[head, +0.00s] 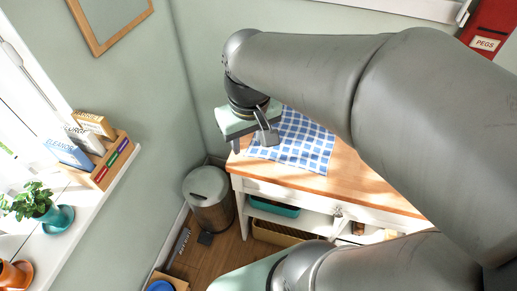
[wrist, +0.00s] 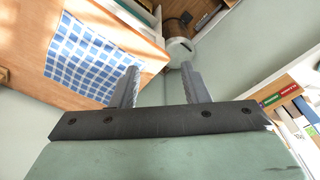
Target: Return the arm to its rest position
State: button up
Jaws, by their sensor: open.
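My gripper (head: 252,138) hangs in the head view at the end of my grey arm, above the left end of a wooden-topped cabinet (head: 350,190). In the wrist view my gripper (wrist: 160,85) shows two grey fingers standing well apart, with nothing between them. A blue and white checked cloth (head: 308,143) lies on the cabinet top, partly hidden behind the gripper. It also shows in the wrist view (wrist: 88,58), left of the fingers. My arm crosses the upper right of the head view and hides part of the cabinet.
A metal bin (head: 208,200) stands on the floor left of the cabinet. Green walls meet behind the gripper. A red PEGS container (head: 488,30) is at upper right.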

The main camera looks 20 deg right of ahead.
jog(key=s+d+f+m, duration=0.1)
jog(key=s+f, duration=0.2)
jog(key=s, duration=0.2)
jog(key=shift+s+d+f, duration=0.3)
jog(key=shift+f, duration=0.1)
